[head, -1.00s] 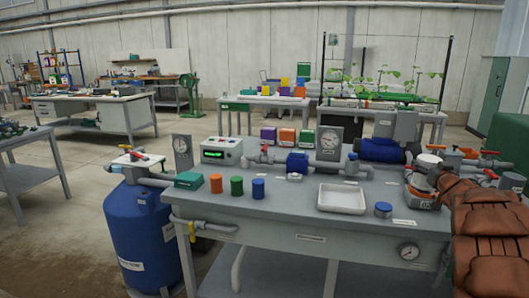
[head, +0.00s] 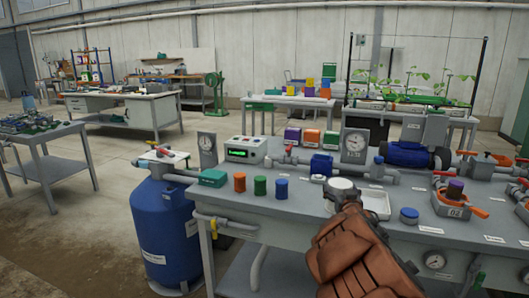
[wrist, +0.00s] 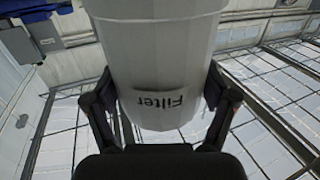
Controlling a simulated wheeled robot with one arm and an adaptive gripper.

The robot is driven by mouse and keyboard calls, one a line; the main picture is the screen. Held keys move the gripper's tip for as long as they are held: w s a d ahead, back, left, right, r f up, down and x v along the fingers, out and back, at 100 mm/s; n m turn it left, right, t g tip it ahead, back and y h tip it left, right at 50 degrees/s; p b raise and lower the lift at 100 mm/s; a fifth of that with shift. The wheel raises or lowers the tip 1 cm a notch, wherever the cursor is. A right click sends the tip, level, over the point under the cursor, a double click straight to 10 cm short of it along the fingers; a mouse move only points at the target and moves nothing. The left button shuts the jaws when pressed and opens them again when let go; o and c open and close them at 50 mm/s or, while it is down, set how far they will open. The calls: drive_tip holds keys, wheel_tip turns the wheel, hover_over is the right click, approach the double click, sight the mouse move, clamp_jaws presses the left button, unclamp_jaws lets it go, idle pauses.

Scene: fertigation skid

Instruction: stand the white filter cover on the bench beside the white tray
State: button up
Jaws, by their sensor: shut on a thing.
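The white filter cover (head: 340,184) is held upright in my gripper (head: 341,197) over the bench (head: 290,215), at the left end of the white tray (head: 377,202). In the wrist view the cover (wrist: 165,62) bears the word "Filter" and sits between the two dark fingers of my gripper (wrist: 163,95). My brown arm and the cover hide the tray's left part. The gap between the cover's base and the bench is hidden.
Green (head: 260,186) and blue (head: 281,188) cylinders stand left of the cover. Bare bench lies between the blue cylinder and the cover.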

drive_tip(key=s+a, duration=0.3)
drive_tip(key=a, duration=0.4)
wheel_tip(320, 180, up, 18)
drive_tip(key=p, duration=1.7)
drive_tip(key=shift+d+r+p, duration=0.15)
drive_tip(key=shift+d+p, duration=0.2)
drive_tip(key=shift+d, duration=0.1)
